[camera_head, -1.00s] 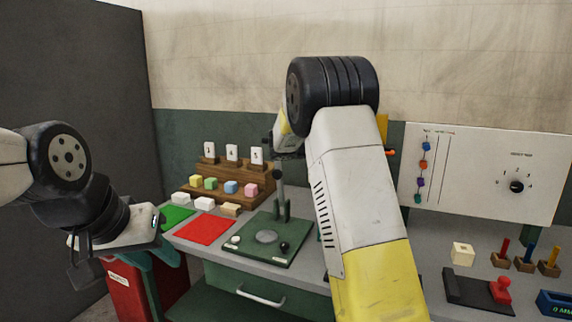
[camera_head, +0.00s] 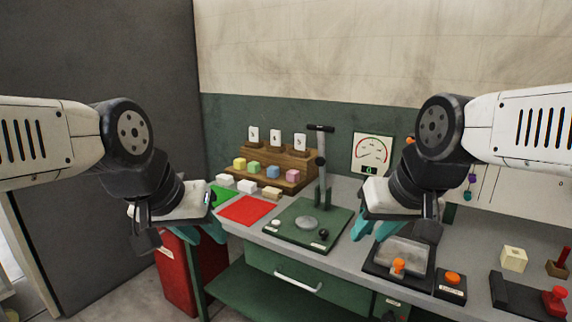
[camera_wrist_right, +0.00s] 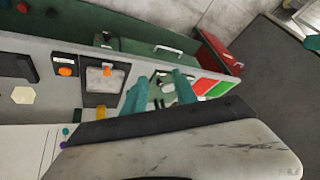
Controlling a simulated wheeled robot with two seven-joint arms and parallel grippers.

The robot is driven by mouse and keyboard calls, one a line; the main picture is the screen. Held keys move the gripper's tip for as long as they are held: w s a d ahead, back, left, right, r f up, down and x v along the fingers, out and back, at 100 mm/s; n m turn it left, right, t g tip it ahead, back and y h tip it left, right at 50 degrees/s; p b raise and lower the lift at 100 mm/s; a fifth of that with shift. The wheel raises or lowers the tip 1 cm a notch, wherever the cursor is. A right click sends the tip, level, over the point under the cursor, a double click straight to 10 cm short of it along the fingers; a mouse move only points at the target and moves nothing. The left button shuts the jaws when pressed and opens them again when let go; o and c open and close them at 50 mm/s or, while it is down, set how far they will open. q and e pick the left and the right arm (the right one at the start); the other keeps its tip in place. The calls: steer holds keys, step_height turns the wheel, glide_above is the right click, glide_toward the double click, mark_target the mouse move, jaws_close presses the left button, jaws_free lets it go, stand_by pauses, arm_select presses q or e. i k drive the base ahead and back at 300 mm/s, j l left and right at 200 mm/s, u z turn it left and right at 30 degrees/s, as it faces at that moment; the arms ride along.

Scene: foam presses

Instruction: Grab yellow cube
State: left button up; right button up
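The yellow cube (camera_head: 239,164) sits at the left end of the lower step of a wooden rack (camera_head: 295,159), in a row with a green cube (camera_head: 253,168), a blue cube (camera_head: 273,172) and a pink cube (camera_head: 293,175). My left gripper (camera_head: 203,234) hangs in front of the bench's left end, lower and nearer than the cube. Its teal fingers look apart and hold nothing visible. My right gripper (camera_head: 392,232) is over the bench's middle, right of the press and far from the cube. In the right wrist view its fingers (camera_wrist_right: 161,90) are apart and empty.
A lever press on a green base (camera_head: 305,222) stands between my grippers. A red mat (camera_head: 248,210), a green mat (camera_head: 222,196) and pale blocks (camera_head: 246,187) lie before the rack. A gauge panel (camera_head: 372,154) stands behind. A red bin (camera_head: 180,272) is at lower left.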

mark_target(240, 163)
steer(key=z, duration=1.05)
steer(key=u, duration=1.4)
steer(key=i+j+z, duration=0.15)
steer(key=i+j, duration=0.25)
steer(key=i+j+z, duration=0.1)
steer(key=i+j, duration=0.35)
steer(key=i+j+z, duration=0.15)
steer(key=i+j, duration=0.35)
steer(key=i+j+z, duration=0.1)
steer(key=i+j, duration=0.35)
steer(key=i+j+z, duration=0.15)
steer(key=i+j, duration=0.2)
steer(key=j, duration=0.35)
